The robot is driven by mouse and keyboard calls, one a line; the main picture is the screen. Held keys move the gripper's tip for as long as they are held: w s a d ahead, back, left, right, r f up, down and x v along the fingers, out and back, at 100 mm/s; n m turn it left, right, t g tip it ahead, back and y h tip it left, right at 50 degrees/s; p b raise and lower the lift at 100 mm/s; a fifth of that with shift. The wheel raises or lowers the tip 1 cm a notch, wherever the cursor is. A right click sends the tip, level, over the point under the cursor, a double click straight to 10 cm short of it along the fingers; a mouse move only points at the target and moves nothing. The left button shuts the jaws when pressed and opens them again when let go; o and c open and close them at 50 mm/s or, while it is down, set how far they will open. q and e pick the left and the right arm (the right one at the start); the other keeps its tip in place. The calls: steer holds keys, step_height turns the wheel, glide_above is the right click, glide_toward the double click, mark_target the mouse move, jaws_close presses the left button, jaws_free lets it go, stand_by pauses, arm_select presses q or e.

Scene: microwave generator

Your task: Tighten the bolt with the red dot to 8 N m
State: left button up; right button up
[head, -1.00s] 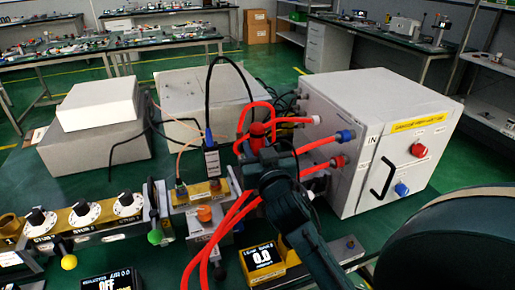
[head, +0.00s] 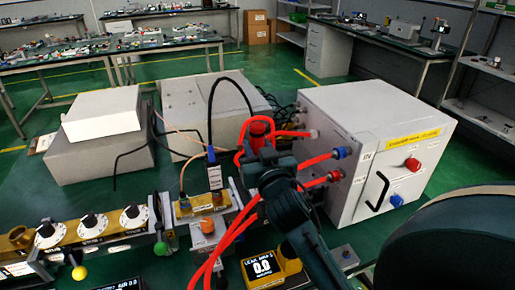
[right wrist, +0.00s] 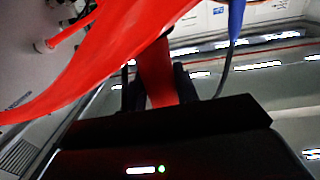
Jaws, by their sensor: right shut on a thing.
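My right gripper (head: 262,158) is shut on a red upright thing (head: 260,130), perhaps a tool handle, among the red hoses left of the grey cabinet. In the right wrist view the red thing (right wrist: 155,75) stands between the dark fingers (right wrist: 157,88). Its lower end is hidden by my gripper and the hoses. I cannot make out a bolt with a red dot in either view. My left gripper is not in view.
Red hoses (head: 235,228) loop around my right gripper to the grey cabinet (head: 370,150). A yellow meter (head: 265,268) reads 0.0. A brass waveguide with white dials (head: 90,222) lies at left. Grey boxes (head: 100,140) stand behind.

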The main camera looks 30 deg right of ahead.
mark_target(259, 136)
steer(key=shift+r+p, duration=0.95)
steer(key=shift+r, duration=1.2)
